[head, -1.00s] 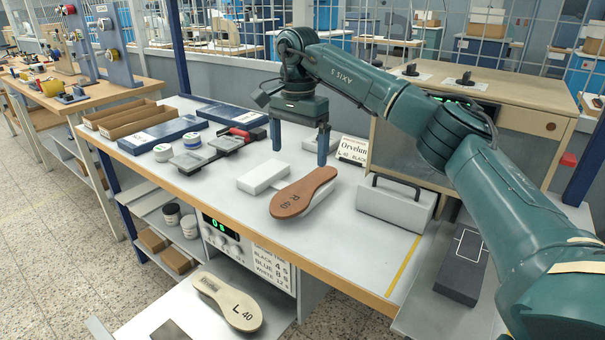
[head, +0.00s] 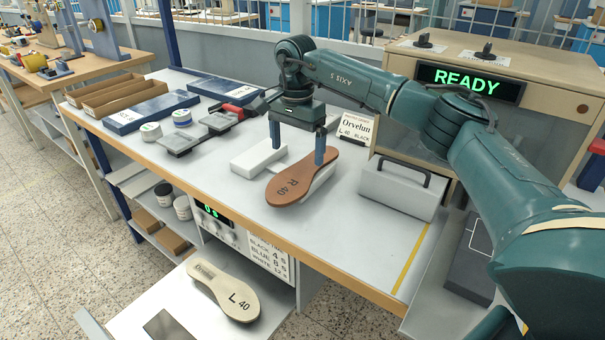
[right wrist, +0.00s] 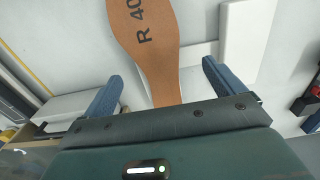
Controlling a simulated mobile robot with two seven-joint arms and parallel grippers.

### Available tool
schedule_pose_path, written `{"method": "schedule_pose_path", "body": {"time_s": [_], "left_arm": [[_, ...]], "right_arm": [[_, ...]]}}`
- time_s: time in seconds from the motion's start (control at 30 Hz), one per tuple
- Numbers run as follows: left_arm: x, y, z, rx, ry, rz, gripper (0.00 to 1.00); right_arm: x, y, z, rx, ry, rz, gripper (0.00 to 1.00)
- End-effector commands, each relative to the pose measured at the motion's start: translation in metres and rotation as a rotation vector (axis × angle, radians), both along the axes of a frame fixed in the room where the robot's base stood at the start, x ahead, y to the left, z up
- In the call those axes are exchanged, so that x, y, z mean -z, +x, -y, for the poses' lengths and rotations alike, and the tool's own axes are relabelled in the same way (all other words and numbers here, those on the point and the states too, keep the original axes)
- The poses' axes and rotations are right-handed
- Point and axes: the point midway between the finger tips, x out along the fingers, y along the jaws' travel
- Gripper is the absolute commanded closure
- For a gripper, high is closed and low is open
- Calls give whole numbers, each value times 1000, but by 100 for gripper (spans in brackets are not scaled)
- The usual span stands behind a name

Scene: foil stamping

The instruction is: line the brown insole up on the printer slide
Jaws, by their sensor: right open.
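The brown insole (head: 287,190), marked "R 40", lies on a pale support on the bench, its narrow end pointing to the back right. It also shows in the right wrist view (right wrist: 150,45), running up from my gripper. My right gripper (head: 297,153) is open and empty, above the insole's narrow end. In the right wrist view its fingers (right wrist: 163,75) stand on either side of that end, apart from it. The printer slide (head: 468,262) is a dark plate with a white outline at the right, partly hidden by my right arm. My left gripper is out of view.
A white block (head: 258,157) lies left of the insole, and a grey block with a black handle (head: 402,190) stands right of it. A sign (head: 356,130) stands behind. The printer's display (head: 470,82) reads READY. A cream insole (head: 225,292), "L 40", lies on a lower shelf.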

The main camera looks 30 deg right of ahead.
Motion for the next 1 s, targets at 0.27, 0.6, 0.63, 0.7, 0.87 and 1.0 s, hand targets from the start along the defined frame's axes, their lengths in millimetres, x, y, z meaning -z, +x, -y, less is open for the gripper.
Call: {"method": "schedule_pose_path", "body": {"time_s": [0.27,0.6,0.63,0.7,0.87,1.0], "left_arm": [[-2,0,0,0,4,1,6],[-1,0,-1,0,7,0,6],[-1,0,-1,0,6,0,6],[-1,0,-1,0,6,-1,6],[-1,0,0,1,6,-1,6],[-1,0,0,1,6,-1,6]], "right_arm": [[39,-5,10,0,-1,-4,6],[51,-4,10,0,0,-1,6],[51,-4,10,0,0,-1,6],[51,-4,10,0,0,-1,11],[51,-4,10,0,0,-1,24],[50,-4,10,0,0,-1,35]]}}
